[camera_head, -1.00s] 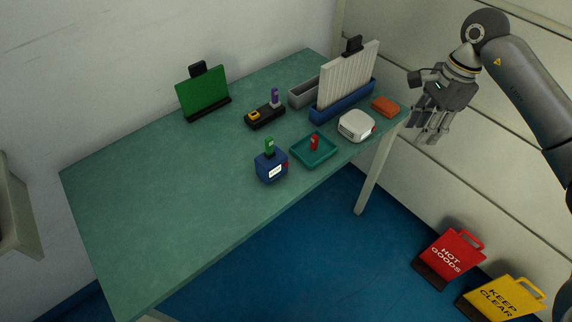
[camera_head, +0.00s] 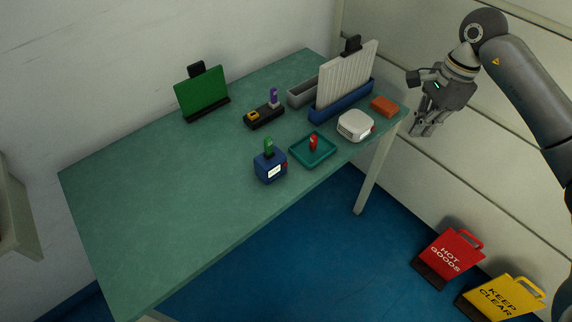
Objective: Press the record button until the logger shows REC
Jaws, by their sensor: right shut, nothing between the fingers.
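A white rounded box (camera_head: 354,124) with a pale panel and a small red part on its right side stands near the table's right end. A blue box (camera_head: 265,177) with a white label, a red part on its right side and a green piece on top stands near the front edge. I cannot tell which is the logger, and the lettering on both is too small to read. My right gripper (camera_head: 419,134) is shut and empty, in the air just beyond the table's right end, right of the white box and touching nothing. My left gripper is not in view.
On the green table (camera_head: 160,210) are a teal tray (camera_head: 325,155) with a red piece, an orange block (camera_head: 385,106), a blue rack with pale panels (camera_head: 345,85), a black base (camera_head: 262,120) and a green panel (camera_head: 203,96). Red (camera_head: 449,252) and yellow (camera_head: 503,298) signs stand on the floor.

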